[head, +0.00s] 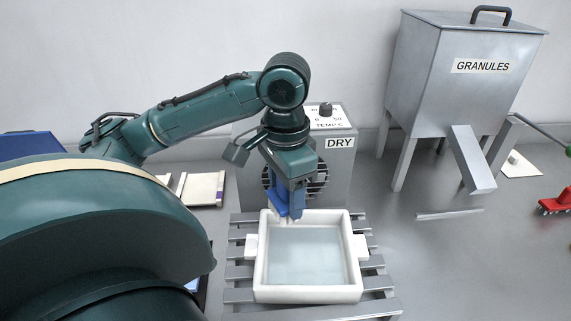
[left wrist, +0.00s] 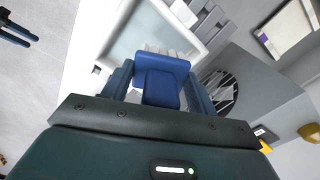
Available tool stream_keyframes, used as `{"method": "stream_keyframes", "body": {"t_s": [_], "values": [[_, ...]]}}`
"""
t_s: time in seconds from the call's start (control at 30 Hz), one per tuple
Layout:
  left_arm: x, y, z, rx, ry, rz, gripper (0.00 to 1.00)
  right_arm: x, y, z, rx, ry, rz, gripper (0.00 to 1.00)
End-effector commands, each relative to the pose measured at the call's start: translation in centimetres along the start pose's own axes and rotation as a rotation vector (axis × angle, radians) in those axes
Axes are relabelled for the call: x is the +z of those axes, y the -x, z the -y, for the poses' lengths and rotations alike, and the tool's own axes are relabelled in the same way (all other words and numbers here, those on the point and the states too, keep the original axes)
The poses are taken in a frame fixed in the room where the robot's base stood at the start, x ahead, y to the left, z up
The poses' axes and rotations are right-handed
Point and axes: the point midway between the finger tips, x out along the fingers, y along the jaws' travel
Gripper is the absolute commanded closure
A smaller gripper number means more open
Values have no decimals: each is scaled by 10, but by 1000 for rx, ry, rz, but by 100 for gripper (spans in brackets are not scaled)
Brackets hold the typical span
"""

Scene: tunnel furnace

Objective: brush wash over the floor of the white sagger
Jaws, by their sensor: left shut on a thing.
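The white sagger (head: 307,294) is an open square box on a slatted metal stand. Its floor looks pale grey-blue, lighter along the edges. My left gripper (head: 290,205) is over the sagger's far left corner, shut on a blue brush (left wrist: 162,78). The brush's pale bristles point down and are partly hidden by its handle; I cannot tell whether they touch the floor. The sagger (left wrist: 190,17) also shows beyond the brush in the left wrist view. At that view's left edge, two dark blue prongs, apparently my right gripper (left wrist: 32,33), stand apart with nothing between them.
A grey dryer box marked DRY (head: 340,165) stands close behind the sagger. A metal hopper marked GRANULES (head: 455,95) stands at the back right, its chute over the table. A pale board (head: 202,189) lies left. The table right of the stand is mostly clear.

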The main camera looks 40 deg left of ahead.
Motion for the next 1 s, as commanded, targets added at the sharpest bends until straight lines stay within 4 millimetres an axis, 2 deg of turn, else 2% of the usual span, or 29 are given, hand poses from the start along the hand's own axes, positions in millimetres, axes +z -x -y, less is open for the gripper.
{"method": "stream_keyframes", "body": {"t_s": [0.17, 0.5, 1.0], "values": [[0, 3, 0, 0, 0, -2, 60, 0, 0, 0, 0, 0, 0, 64], [0, 29, 0, 0, 2, -1, 60, 0, 0, 0, 0, 0, 0, 64], [0, 30, 0, 1, 2, 0, 60, 0, 0, 0, 0, 0, 0, 64]]}}
